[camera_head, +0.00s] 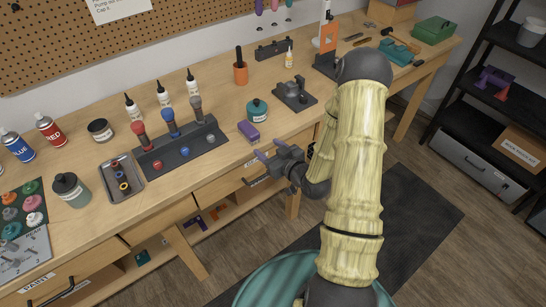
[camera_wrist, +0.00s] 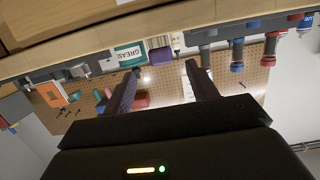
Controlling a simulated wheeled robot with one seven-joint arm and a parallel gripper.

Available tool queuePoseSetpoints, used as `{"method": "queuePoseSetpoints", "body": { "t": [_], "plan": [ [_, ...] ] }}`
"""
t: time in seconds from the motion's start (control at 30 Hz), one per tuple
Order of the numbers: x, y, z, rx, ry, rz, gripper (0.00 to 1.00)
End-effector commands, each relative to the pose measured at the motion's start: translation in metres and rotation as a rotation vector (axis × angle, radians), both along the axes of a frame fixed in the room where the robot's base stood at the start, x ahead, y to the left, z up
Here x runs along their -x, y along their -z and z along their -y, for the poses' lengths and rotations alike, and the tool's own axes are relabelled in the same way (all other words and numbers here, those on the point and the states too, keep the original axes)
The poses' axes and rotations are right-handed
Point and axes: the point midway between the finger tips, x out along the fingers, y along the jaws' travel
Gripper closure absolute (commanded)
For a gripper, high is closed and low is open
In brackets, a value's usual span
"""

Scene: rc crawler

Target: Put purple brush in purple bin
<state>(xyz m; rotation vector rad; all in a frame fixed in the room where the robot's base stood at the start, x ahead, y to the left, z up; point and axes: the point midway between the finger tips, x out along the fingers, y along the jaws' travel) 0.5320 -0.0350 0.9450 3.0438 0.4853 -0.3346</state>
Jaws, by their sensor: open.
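A small purple block-like thing (camera_head: 249,131) lies on the workbench near its front edge, beside a teal-capped jar; I cannot tell whether it is the brush. My gripper (camera_head: 268,154) is open just in front of the bench edge, close to this thing and apart from it. No purple bin is clearly recognisable. Purple pieces (camera_head: 194,223) show under the bench, and a purple thing (camera_head: 495,77) stands on the right rack.
A dark holder (camera_head: 181,150) with red, blue and grey-handled tools stands left of my gripper. A metal tray (camera_head: 121,181), a jar (camera_head: 257,110), an orange cup (camera_head: 240,73) and a dark device (camera_head: 294,95) are on the bench. Floor before the bench is open.

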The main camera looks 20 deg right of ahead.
Motion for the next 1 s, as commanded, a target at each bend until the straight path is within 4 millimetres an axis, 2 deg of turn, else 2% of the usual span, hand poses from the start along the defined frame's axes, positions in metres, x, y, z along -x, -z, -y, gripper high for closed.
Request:
{"method": "queuePoseSetpoints", "body": {
  "t": [0.23,0.47,0.67,1.0],
  "plan": [
    [0.002,-0.006,-0.008,0.134,-0.017,-0.202,0.42],
    [0.026,-0.024,-0.006,0.251,0.046,-0.469,0.42],
    [0.064,-0.049,-0.007,0.284,0.136,-0.685,0.42],
    [0.159,-0.098,-0.028,0.204,0.269,-1.023,0.42]
  ]
}}
